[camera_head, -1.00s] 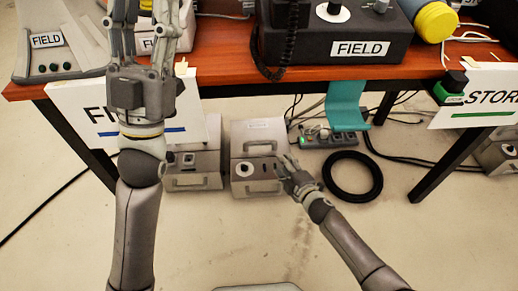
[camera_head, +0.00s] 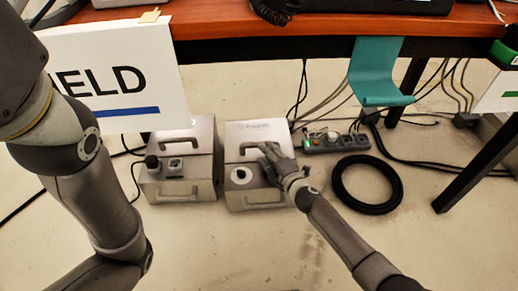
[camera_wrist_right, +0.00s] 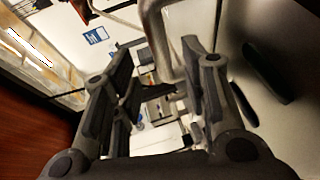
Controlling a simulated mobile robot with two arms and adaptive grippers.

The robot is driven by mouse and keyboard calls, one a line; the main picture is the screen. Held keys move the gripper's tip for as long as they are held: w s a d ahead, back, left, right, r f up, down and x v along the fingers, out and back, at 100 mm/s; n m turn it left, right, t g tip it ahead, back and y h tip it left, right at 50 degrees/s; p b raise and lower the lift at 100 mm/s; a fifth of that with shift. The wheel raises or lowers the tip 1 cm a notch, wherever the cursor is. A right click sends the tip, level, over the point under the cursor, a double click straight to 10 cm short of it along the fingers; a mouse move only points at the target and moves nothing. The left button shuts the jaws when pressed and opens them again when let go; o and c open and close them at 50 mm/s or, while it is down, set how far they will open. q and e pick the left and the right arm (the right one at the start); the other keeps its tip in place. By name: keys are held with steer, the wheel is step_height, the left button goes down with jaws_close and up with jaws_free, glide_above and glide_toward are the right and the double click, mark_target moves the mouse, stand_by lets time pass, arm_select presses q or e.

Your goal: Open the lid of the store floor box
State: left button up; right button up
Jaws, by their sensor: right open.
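Two grey metal boxes stand on the floor under the table, a left box (camera_head: 207,135) and a right box (camera_head: 282,128). Both lids look shut. Their labels are too small to read, so I cannot tell which is the store floor box. The right box has a lid handle (camera_head: 250,146) on its upper front. My right gripper (camera_head: 270,155) is at this handle, open. In the right wrist view, a curved metal bar (camera_wrist_right: 158,45), which looks like the handle, lies between or just beyond the open fingers (camera_wrist_right: 160,85). Contact is unclear. My left gripper is outside the head view.
The wooden table (camera_head: 300,24) overhangs the boxes. A power strip (camera_head: 335,142), cables and a black coil (camera_head: 366,184) lie right of the boxes.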

mark_target(261, 156)
steer(key=x, duration=0.1)
steer(key=b+x, duration=0.1)
steer(key=x, duration=0.1)
steer(key=b+x, duration=0.1)
steer(key=shift+w+a+f, duration=0.1)
steer(key=shift+w+f, duration=0.15)
steer(key=shift+f, duration=0.05)
steer(key=shift+b+x, duration=0.5)
steer(key=shift+x, duration=0.3)
steer(key=shift+r, duration=0.2)
jaws_close()
